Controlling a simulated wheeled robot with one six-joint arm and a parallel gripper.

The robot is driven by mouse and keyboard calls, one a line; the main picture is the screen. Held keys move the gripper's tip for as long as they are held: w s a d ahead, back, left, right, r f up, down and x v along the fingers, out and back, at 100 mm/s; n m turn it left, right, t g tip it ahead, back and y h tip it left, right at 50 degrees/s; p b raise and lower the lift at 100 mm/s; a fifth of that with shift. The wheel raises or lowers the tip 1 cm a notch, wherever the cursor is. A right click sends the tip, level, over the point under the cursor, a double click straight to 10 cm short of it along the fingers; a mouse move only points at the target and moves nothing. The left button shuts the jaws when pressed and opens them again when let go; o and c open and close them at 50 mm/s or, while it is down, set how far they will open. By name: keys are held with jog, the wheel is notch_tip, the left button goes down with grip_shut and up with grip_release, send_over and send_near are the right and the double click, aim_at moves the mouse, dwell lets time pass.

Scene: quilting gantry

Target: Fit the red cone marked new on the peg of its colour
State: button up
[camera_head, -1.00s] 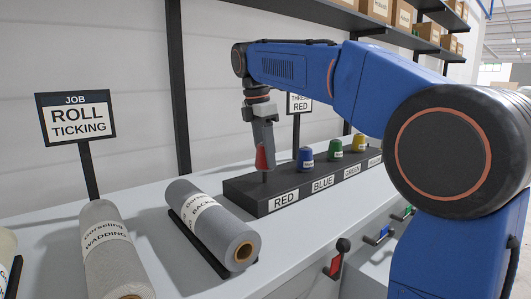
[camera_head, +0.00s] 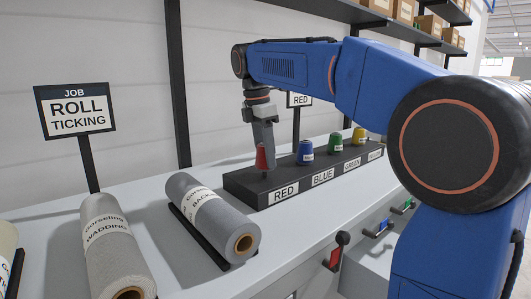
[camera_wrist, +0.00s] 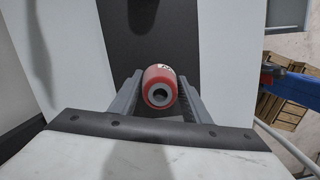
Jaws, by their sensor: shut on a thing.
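The red cone (camera_head: 261,158) is held by my gripper (camera_head: 264,150) just above the RED end of the black peg rack (camera_head: 235,188). In the wrist view, the red cone (camera_wrist: 160,75) sits between the two grey fingers of my gripper (camera_wrist: 160,88), with a hollow end facing the camera and a scrap of label on top. The cone looks roughly upright. Its lower end is at or very near the red peg, which is mostly hidden; I cannot tell whether they touch. The RED label (camera_head: 284,193) is on the rack's front.
Blue (camera_head: 305,154), green (camera_head: 335,144) and yellow (camera_head: 359,136) cones stand along the rack to the right. A grey roll (camera_head: 213,220) lies in front, with a wadding roll (camera_head: 115,245) further left. A red lever (camera_head: 336,256) stands at the bench front.

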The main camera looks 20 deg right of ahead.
jog(key=shift+f, duration=1)
jog(key=o, duration=1.2)
jog(key=r, duration=0.4)
jog(key=a+r, duration=0.1)
jog(key=r, duration=0.7)
jog(key=shift+s+a, duration=0.1)
jog(key=shift+a, duration=0.25)
jog(key=shift+s+f, duration=0.1)
